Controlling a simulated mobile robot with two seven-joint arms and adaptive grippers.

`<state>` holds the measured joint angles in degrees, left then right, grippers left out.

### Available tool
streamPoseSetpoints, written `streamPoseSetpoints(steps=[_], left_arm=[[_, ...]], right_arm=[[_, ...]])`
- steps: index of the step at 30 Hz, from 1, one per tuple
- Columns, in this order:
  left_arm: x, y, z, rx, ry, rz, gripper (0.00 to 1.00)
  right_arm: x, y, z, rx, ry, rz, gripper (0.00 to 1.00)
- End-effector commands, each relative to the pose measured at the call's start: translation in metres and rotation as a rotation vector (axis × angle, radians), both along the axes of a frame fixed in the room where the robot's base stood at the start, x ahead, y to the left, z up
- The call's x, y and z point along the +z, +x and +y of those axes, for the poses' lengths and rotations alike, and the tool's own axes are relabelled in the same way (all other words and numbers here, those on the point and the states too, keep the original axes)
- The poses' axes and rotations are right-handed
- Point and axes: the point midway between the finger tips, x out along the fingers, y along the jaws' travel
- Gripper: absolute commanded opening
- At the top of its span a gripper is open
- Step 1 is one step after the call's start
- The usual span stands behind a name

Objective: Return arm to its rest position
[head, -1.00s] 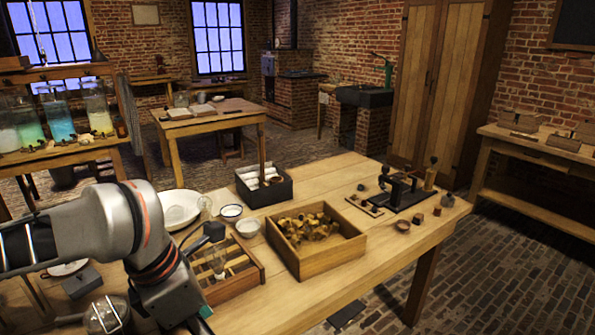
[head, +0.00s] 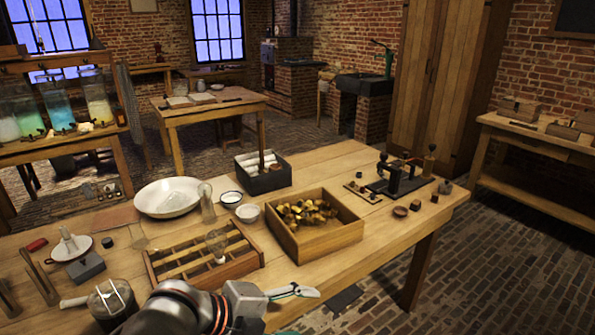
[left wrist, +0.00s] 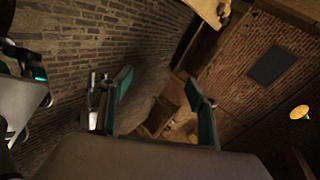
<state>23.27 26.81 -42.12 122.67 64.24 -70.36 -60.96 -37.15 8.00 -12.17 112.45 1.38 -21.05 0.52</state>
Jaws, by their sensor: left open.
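My left arm (head: 185,308) is folded low at the bottom edge of the head view, in front of the workbench (head: 385,235). Pale finger parts with teal edges (head: 295,292) reach right from its end, near the bench's front edge. In the left wrist view my left gripper (left wrist: 160,82) has its two teal-padded fingers well apart, with nothing between them. Brick floor and wall show beyond them.
Just behind the arm on the bench are a slotted wooden rack (head: 165,273) holding a glass bulb and a wooden box (head: 318,252) of brass-coloured pieces. Brick floor (head: 480,275) lies open at right.

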Motion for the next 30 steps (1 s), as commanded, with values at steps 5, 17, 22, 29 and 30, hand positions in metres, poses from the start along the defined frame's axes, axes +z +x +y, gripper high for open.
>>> streamPoseSetpoints(steps=[5, 17, 22, 29, 30], left_arm=[[-0.045, 0.012, 0.017, 0.33, -0.23, 0.213, 0.6], [-0.178, -0.027, 0.118, 1.027, -0.636, 0.556, 0.6], [-0.23, -0.077, 0.167, 1.258, -0.744, 0.628, 0.6], [-0.261, -0.122, 0.201, 1.404, -0.81, 0.663, 0.6], [-0.262, -0.125, 0.203, 1.412, -0.813, 0.663, 0.6]], right_arm=[[-0.001, -0.001, 0.0, 0.0, -0.001, 0.002, 0.26], [-0.001, -0.001, 0.0, 0.0, -0.001, 0.002, 0.26], [-0.001, -0.001, 0.0, 0.001, 0.0, 0.002, 0.26], [-0.001, -0.001, 0.0, 0.001, 0.0, 0.002, 0.26], [-0.001, -0.001, 0.0, 0.001, 0.0, 0.002, 0.26]])
